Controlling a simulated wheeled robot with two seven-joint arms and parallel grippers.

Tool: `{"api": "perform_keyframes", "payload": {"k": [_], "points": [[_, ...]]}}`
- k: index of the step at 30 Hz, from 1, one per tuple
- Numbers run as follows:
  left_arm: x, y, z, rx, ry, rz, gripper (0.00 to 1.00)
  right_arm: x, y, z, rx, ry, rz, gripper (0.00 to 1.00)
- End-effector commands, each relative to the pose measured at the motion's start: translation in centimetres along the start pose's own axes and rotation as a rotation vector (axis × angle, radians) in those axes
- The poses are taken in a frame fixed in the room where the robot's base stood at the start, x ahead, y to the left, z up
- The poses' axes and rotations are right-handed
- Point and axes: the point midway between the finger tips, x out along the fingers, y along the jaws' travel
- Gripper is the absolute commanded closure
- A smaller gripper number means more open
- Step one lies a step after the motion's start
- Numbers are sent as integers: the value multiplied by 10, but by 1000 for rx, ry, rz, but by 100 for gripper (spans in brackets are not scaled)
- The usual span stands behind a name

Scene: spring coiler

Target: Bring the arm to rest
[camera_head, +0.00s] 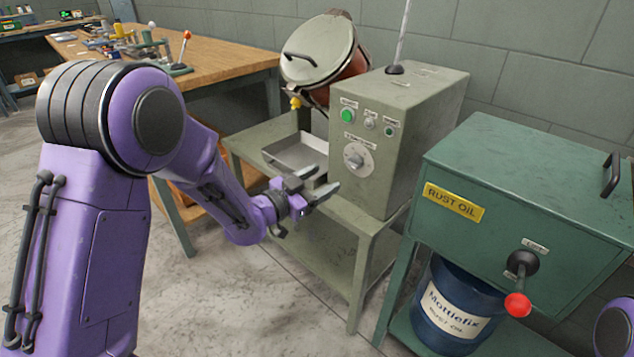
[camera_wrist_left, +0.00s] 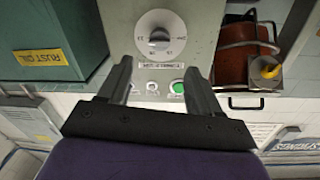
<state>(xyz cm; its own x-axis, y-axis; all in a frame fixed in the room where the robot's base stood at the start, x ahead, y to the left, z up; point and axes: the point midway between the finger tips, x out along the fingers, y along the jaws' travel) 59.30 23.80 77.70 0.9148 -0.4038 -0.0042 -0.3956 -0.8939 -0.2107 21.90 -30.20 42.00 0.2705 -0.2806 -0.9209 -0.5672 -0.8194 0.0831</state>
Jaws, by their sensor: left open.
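My left arm (camera_head: 150,120) is purple and comes in from the left of the head view, bent at the elbow. Its gripper (camera_head: 318,182) is open and empty, in front of the grey-green control box (camera_head: 425,110), apart from it. In the left wrist view the two fingers (camera_wrist_left: 158,82) stand apart with nothing between them. The box's dial (camera_head: 357,157) and green button (camera_head: 348,116) show beyond the gripper. The dial (camera_wrist_left: 160,35) also shows above the fingers in the wrist view. My right gripper is not in view.
A metal tray (camera_head: 290,158) lies on the machine's stand, below a lidded drum (camera_head: 320,55). The green rust oil cabinet (camera_head: 530,180) with a red-knobbed lever (camera_head: 517,303) stands at right, a blue bucket (camera_head: 450,305) under it. A wooden workbench (camera_head: 220,65) is behind. Floor in front is clear.

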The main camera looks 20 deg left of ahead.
Motion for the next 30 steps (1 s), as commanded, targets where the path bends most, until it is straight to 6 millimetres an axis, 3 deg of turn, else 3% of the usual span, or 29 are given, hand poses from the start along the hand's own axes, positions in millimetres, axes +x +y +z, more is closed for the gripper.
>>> {"api": "perform_keyframes", "payload": {"k": [4, 18, 20, 22, 26, 27, 30], "points": [[-12, 0, 0, 0, 0, 0, 36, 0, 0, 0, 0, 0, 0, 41], [-12, 0, 1, -17, -3, 1, 36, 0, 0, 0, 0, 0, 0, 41], [-14, -7, 6, -74, -24, -48, 36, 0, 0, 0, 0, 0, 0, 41], [-23, -16, 23, -196, -76, -160, 36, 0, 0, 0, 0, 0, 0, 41], [-73, 4, 127, -475, -329, -398, 36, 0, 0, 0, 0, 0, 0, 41], [-93, 15, 156, -534, -406, -460, 36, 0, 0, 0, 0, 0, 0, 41], [-150, 45, 220, -645, -596, -602, 36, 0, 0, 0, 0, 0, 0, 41]]}}
